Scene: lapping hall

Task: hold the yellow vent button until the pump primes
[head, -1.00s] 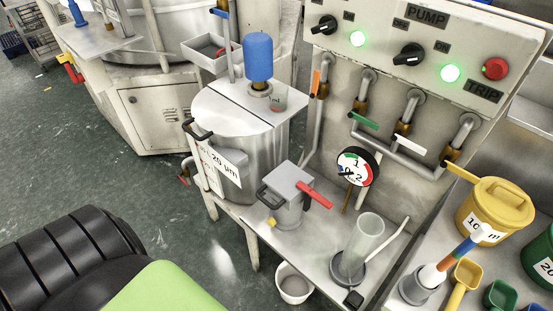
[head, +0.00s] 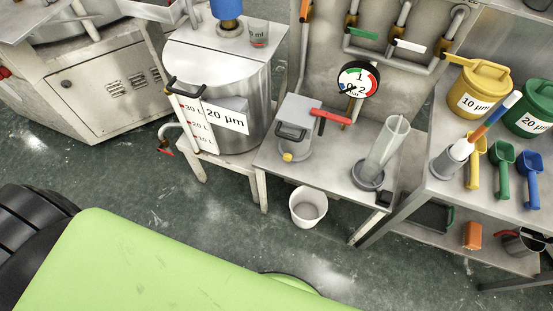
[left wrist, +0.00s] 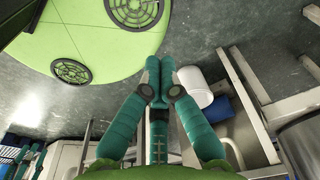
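The small yellow vent button (head: 287,157) sits low on the front of a grey box-shaped pump unit (head: 299,128), which has a black handle and a red lever. The unit stands on a low metal table (head: 330,181). Nothing touches the button in the head view. The round pressure gauge (head: 358,79) is behind it, its needle near the low end. My left gripper (left wrist: 160,72) shows only in the left wrist view, its teal fingers brought together at the tips with nothing visible between them. The button cannot be made out there. My right gripper is in neither view.
A clear cylinder (head: 386,151) stands right of the pump unit. A white bucket (head: 308,205) is on the floor below. A steel tank (head: 232,95) is to the left. Open floor lies in front.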

